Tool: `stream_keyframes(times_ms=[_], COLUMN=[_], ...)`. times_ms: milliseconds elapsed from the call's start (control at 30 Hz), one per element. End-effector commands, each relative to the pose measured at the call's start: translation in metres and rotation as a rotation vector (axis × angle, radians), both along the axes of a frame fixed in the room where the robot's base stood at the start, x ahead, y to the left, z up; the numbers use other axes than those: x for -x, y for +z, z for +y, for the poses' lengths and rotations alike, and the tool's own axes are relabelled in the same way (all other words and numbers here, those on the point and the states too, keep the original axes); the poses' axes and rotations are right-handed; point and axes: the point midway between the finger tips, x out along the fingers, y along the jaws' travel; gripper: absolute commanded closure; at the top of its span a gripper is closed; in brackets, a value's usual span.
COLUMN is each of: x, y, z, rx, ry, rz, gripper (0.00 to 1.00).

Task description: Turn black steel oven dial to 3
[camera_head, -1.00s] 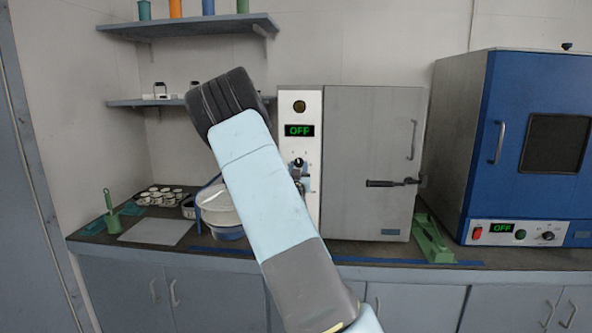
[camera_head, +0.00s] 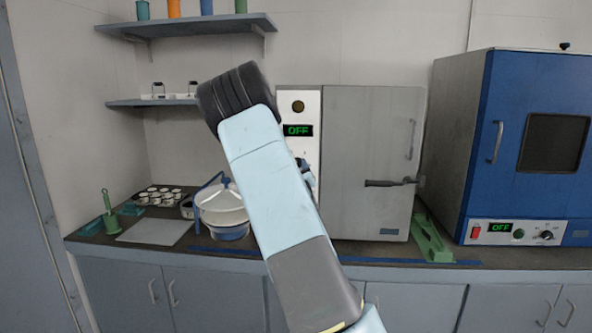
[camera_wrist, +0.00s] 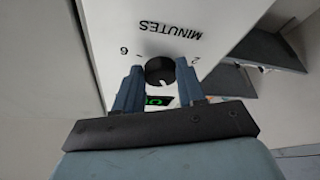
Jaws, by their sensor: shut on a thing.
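The black round dial (camera_wrist: 160,70) sits on the white control panel (camera_wrist: 188,35) of the grey steel oven (camera_head: 362,145). In the wrist view its white pointer mark is at the lower edge, and the upside-down word MINUTES with the numbers 6 and 2 shows around it. My gripper (camera_wrist: 159,74) has one blue finger on each side of the dial and is shut on it. In the head view my arm hides the dial; only a bit of my gripper (camera_head: 308,174) shows beside the arm. The oven's green display (camera_head: 298,130) reads OFF.
A blue oven (camera_head: 464,150), its display also OFF, stands at the right. A green tool (camera_head: 432,240) lies between the ovens. A white pot (camera_head: 222,208) is left of my arm, with a muffin tray (camera_head: 162,196) farther left. Shelves (camera_head: 190,24) hang above.

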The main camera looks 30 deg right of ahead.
Motion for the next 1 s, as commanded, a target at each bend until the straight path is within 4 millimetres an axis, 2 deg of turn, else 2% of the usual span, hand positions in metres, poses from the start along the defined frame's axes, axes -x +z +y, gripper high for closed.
stream_keyframes(times_ms=[167, 200, 433, 767, 867, 1000], x=[-0.002, -0.002, -0.001, 0.002, 0.01, 0.031], y=[0.0, 0.0, 0.0, -0.001, -0.005, -0.014], z=[0.004, 0.004, 0.003, 0.003, 0.006, 0.015], rx=[0.0, 0.0, -0.001, -0.002, -0.003, -0.003], ry=[0.009, 0.009, 0.006, 0.002, 0.003, 0.002], rz=[-0.002, -0.002, -0.002, -0.001, -0.002, 0.001], gripper=[0.91, 0.58, 0.36, 0.35, 0.35, 0.35])
